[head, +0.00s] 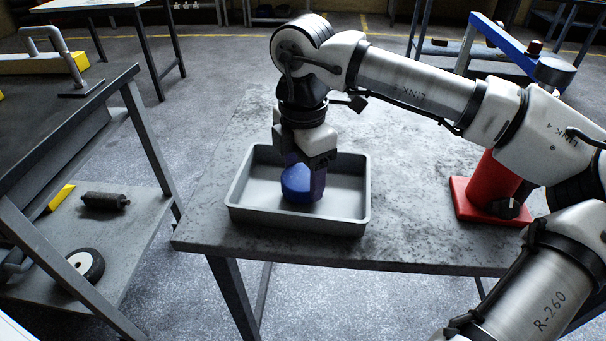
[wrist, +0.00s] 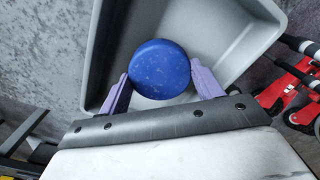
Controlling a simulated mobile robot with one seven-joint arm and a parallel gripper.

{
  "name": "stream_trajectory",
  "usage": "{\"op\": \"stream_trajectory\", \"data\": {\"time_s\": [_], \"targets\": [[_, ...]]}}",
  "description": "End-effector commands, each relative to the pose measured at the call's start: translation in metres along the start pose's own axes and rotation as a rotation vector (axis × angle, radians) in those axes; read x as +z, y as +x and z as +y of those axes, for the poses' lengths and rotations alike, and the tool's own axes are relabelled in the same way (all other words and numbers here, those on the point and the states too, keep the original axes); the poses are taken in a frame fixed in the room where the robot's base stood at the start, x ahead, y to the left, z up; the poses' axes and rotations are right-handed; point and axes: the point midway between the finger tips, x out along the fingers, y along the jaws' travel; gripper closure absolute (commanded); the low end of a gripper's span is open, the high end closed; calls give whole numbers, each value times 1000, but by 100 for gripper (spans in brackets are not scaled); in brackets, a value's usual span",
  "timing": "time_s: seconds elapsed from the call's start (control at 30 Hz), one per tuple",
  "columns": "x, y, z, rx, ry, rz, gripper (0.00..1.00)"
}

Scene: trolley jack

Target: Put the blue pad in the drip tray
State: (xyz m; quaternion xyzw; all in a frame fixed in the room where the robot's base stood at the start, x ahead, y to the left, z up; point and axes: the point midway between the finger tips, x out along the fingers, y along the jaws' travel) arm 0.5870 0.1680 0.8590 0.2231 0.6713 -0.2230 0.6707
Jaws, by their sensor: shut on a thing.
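The blue pad (head: 297,184) is a round blue disc, held between the fingers of my gripper (head: 303,180). In the wrist view the pad (wrist: 160,69) sits between the two purple fingers (wrist: 160,88), one on each side. The drip tray (head: 298,222) is a grey rectangular tray with low walls on the table. It fills much of the wrist view (wrist: 254,50) behind the pad. My gripper points down inside the tray's outline, with the pad over or on the tray floor. I cannot tell whether the pad touches the floor.
The tray stands on a grey worktable (head: 420,240). A red jack part (head: 495,185) stands on the table at right, partly behind my arm. At left, a dark bench (head: 50,130) has a lower shelf with a black cylinder (head: 105,201) and a wheel (head: 86,264).

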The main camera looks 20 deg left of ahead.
Motion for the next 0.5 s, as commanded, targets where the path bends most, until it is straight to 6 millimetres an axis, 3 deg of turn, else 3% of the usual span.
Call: {"op": "stream_trajectory", "data": {"time_s": [0.1,0.47,0.5], "targets": [[0,11,0,1,0,1,63],[0,16,0,1,0,-1,63],[0,14,0,0,0,0,30]]}}
